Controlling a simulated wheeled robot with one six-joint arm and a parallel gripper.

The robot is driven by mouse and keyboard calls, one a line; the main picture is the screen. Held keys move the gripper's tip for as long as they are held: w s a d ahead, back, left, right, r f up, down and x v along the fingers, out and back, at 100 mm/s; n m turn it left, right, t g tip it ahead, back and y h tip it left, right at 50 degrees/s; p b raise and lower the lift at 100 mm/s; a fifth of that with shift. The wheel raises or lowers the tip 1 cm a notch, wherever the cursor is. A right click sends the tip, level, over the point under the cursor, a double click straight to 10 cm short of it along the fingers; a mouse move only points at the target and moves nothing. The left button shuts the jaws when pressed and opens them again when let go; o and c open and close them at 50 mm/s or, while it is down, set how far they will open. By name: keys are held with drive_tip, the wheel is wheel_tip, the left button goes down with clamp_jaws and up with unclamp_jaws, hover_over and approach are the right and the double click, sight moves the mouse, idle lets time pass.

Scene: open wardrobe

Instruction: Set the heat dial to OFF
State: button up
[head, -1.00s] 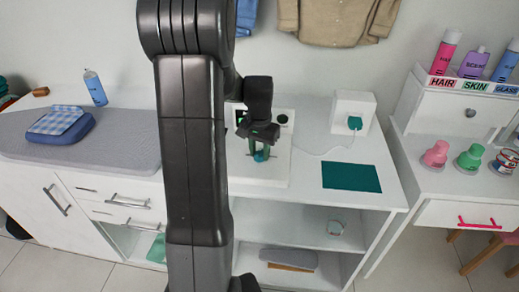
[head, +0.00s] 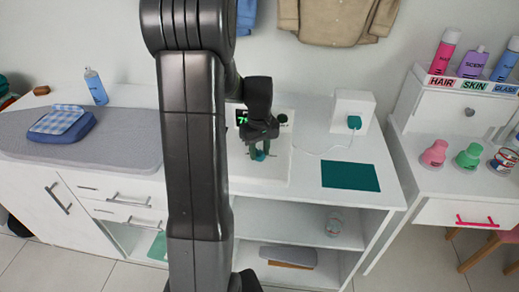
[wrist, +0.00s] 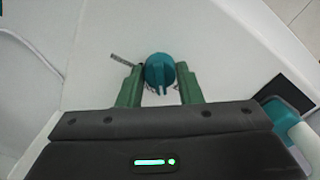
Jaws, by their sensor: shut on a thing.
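The heat dial (wrist: 160,70) is a round teal knob with a raised ridge, on a white panel in the wrist view. My gripper (wrist: 159,88) has its two green fingers on either side of the dial, shut on it. A small grey printed mark (wrist: 122,60) lies beside the dial, too small to read. In the head view my gripper (head: 260,150) points down at the white unit (head: 285,165), with the teal dial (head: 260,156) showing between the fingers. The dial's setting cannot be read.
Behind my gripper a dark display (head: 242,117) shows green digits, partly hidden by my arm. A teal mat (head: 350,176) and a white box with a teal plug (head: 354,122) stand to the right. A padded board (head: 90,140) is at left.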

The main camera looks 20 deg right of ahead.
sight(260, 150)
drive_tip(key=n, duration=0.6)
drive_tip(key=shift+n, duration=0.3)
idle(0.4)
drive_tip(key=o, duration=1)
wheel_tip(260, 150, up, 14)
drive_tip(key=shift+f+p, duration=0.1)
drive_tip(key=shift+p, duration=0.25)
wheel_tip(260, 150, down, 14)
drive_tip(key=shift+r, duration=0.1)
